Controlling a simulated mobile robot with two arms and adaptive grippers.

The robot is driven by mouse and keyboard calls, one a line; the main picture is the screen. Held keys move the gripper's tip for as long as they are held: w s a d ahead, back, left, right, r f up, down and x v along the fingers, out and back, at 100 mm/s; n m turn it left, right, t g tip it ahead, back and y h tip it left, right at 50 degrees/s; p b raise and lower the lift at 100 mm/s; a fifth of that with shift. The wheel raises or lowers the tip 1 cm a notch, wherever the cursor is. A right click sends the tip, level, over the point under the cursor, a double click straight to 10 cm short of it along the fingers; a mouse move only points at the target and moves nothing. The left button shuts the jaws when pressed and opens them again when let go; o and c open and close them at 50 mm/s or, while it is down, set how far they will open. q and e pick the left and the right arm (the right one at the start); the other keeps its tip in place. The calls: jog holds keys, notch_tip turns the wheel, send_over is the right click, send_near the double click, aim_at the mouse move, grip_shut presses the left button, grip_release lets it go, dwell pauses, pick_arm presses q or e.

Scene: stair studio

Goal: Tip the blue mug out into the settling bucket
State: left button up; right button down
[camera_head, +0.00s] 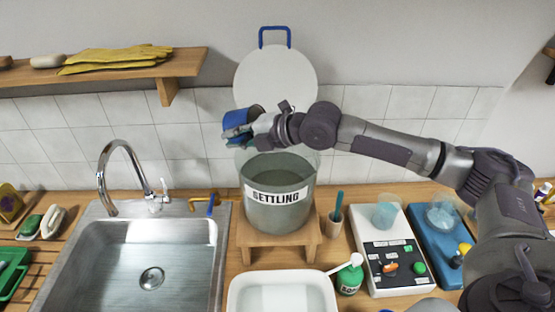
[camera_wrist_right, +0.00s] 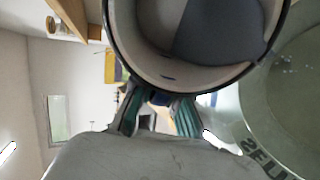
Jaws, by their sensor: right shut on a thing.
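The blue mug (camera_head: 243,117) is in my right gripper (camera_head: 238,136), above the left part of the bucket's rim. In the right wrist view the mug (camera_wrist_right: 119,72) shows its pale inside with a dark grey patch, and the right gripper's teal pads (camera_wrist_right: 160,113) close on its side. It looks tilted; I see no stream falling from it. The clear settling bucket (camera_head: 281,216) stands open, with greyish liquid inside and a SETTLING label; it also shows in the right wrist view (camera_wrist_right: 285,100). My left gripper is out of view.
The bucket stands on a wooden stand (camera_head: 262,255). A white lid (camera_head: 275,80) with a blue handle is upright behind it. The sink (camera_head: 130,265) and faucet (camera_head: 122,150) are left, a white basin (camera_head: 283,296) in front, and a control box (camera_head: 388,250) right.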

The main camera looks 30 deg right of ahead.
jog(key=shift+s+d+f+t+y+b, duration=0.15)
jog(key=shift+f+t+y+b, duration=0.25)
jog(key=shift+b, duration=0.7)
jog(key=shift+s+d+r, duration=0.1)
jog(key=shift+s+r, duration=0.05)
jog(key=shift+b, duration=0.4)
